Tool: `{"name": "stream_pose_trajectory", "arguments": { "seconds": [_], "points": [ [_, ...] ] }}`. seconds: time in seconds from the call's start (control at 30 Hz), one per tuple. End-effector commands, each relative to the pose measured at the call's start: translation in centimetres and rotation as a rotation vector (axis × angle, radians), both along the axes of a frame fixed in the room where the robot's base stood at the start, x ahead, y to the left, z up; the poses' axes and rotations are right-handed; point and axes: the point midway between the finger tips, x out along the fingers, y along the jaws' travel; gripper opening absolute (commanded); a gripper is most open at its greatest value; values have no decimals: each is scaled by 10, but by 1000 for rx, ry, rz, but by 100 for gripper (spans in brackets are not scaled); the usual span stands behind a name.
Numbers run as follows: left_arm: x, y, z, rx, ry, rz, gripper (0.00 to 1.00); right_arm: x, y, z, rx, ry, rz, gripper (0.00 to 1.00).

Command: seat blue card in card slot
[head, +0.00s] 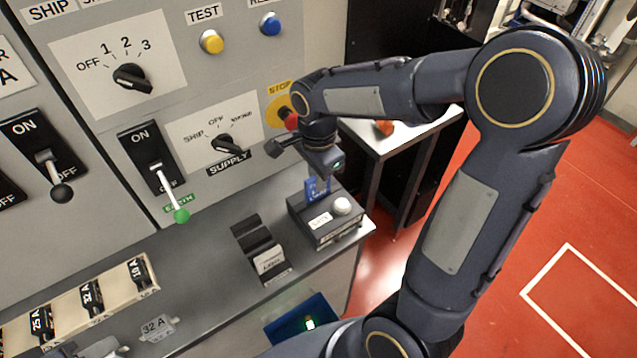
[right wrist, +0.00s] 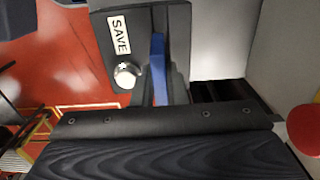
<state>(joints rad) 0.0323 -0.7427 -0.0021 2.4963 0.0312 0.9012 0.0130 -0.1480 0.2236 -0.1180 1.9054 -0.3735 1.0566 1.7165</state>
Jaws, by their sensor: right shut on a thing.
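The blue card (head: 317,190) stands upright at the back of the top of the dark card-slot box (head: 318,236). My right gripper (head: 320,178) is above the box, pointing down, and shut on the card's upper part. In the right wrist view the blue card (right wrist: 158,66) shows nearly edge-on against the box top (right wrist: 104,48). My left gripper does not show.
A black-topped rack (head: 254,240) stands left of the box on the grey counter. A blue bin (head: 300,316) is below the counter's front edge. The panel's red stop button (head: 291,121) is close to my right wrist. A row of fuses (head: 90,297) lies at the left.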

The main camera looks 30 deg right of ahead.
Motion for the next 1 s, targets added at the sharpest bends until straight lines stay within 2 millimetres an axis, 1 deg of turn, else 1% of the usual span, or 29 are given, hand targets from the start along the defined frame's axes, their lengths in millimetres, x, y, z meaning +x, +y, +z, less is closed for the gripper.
{"name": "stream_pose_trajectory", "arguments": {
  "seconds": [0.07, 0.1, 0.2, 0.27, 0.57, 0.67, 0.7, 0.87, 1.0],
  "points": [
    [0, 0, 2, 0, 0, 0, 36, 4, -5, -8, -1, 4, -3, 0],
    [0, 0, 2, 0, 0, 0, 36, 4, -5, -16, -1, 6, -1, 0],
    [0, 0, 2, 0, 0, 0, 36, 4, -5, -30, 0, 4, 0, 0],
    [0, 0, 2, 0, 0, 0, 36, 4, -4, -36, 0, 3, 0, 0],
    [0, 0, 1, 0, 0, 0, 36, 5, -4, -38, 0, 0, -1, 0],
    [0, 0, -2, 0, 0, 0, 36, 5, -4, -42, 0, 0, -1, 0],
    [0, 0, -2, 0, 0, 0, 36, 4, -4, -42, 0, 0, -1, 14],
    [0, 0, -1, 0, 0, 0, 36, 4, -4, -41, 0, 0, -1, 34],
    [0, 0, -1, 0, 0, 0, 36, 4, -4, -41, 0, 1, -1, 34]
  ]
}}
